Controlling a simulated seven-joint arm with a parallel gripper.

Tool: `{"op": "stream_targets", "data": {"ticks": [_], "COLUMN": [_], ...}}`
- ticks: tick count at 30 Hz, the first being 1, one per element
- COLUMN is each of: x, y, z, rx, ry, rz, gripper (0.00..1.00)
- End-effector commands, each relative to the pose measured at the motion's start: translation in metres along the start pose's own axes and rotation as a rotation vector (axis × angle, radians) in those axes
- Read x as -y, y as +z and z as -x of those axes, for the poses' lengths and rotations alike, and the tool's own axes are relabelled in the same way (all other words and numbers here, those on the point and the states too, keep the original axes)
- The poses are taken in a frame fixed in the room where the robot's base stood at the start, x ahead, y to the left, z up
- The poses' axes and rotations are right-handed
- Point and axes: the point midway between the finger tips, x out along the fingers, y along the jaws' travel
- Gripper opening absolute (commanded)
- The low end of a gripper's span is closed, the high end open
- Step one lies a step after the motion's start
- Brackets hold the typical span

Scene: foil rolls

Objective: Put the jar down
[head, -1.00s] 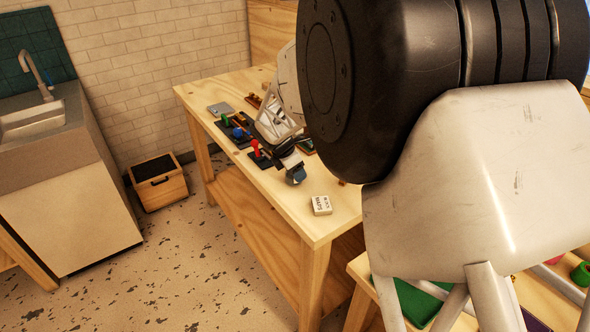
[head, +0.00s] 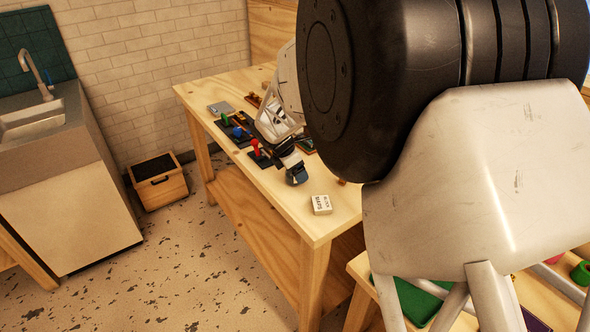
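My gripper (head: 292,166) is low over the front half of the wooden table, seen small and partly from behind its own arm. A dark blue-grey rounded thing (head: 297,177) shows at its tip. I cannot tell whether this is the jar or part of the gripper, and the fingers are not clear. No other jar can be made out. The wooden table (head: 335,222) is partly hidden by my large arm link at the right.
Red (head: 256,148), blue (head: 238,132) and green (head: 225,120) upright pieces stand on dark bases left of the gripper. A small white labelled box (head: 321,205) lies near the table's front. A second table at lower right holds a green tray (head: 415,303). A crate (head: 158,182) stands on the floor.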

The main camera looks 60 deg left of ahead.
Motion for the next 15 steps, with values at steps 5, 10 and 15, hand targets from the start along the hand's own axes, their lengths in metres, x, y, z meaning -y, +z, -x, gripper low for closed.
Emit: {"op": "stream_targets", "data": {"ticks": [5,10,15], "x": [0.0,0.0,0.0], "y": [0.0,0.0,0.0], "z": [0.013,0.034,0.062], "rx": [0.0,0.0,0.0], "ry": [0.002,0.001,0.002], "rz": [0.0,0.0,0.0], "gripper": [0.84,0.84,0.84]}}
